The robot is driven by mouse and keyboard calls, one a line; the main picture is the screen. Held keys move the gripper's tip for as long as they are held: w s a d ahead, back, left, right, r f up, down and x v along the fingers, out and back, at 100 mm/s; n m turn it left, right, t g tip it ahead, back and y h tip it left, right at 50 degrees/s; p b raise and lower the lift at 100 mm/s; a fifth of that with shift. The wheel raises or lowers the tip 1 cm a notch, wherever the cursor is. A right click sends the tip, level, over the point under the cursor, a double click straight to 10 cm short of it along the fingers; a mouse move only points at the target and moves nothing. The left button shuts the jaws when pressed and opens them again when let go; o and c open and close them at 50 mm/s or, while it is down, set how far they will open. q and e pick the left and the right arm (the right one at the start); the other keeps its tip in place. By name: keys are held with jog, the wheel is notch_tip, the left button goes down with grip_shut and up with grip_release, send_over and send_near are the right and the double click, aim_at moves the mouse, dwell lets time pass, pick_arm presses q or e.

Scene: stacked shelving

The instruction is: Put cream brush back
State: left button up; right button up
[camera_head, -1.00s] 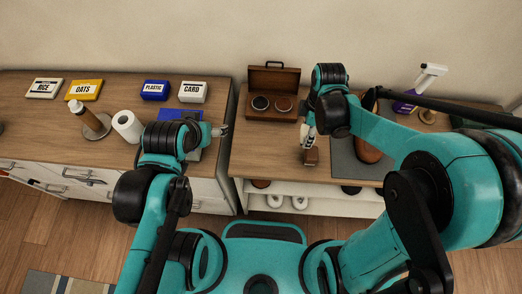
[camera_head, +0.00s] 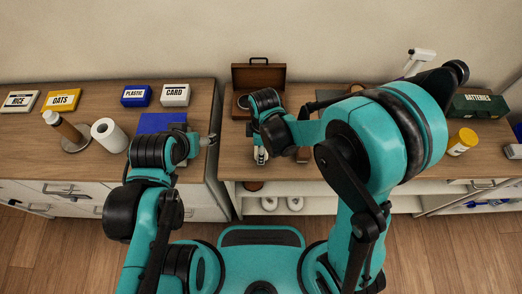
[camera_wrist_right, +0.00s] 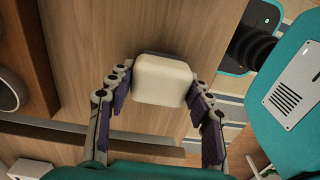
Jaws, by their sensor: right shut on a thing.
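The cream brush (camera_wrist_right: 165,80) shows in the right wrist view as a cream block with a dark part behind its top edge. My right gripper (camera_wrist_right: 160,84) is shut on it, with one finger on each side. In the head view my right gripper (camera_head: 261,156) is over the wooden worktop, in front of the open brown wooden case (camera_head: 258,76). The case's edge also shows at the left of the right wrist view (camera_wrist_right: 38,60). My left gripper (camera_head: 211,139) is by the right edge of the left counter; its fingers are too small to read.
A small brown block (camera_head: 303,157) lies on the worktop right of my right gripper. A paper roll (camera_head: 109,136), a blue item (camera_head: 160,122) and labelled boxes stand on the left counter. A yellow can (camera_head: 462,141) and a green batteries box (camera_head: 479,105) stand at the right.

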jog(key=shift+f, duration=0.15)
jog(key=o, duration=1.3)
jog(key=shift+o, duration=0.2)
jog(key=shift+r, duration=0.35)
notch_tip(320, 180, up, 12)
jog(key=p, duration=0.4)
jog(key=shift+d, duration=0.25)
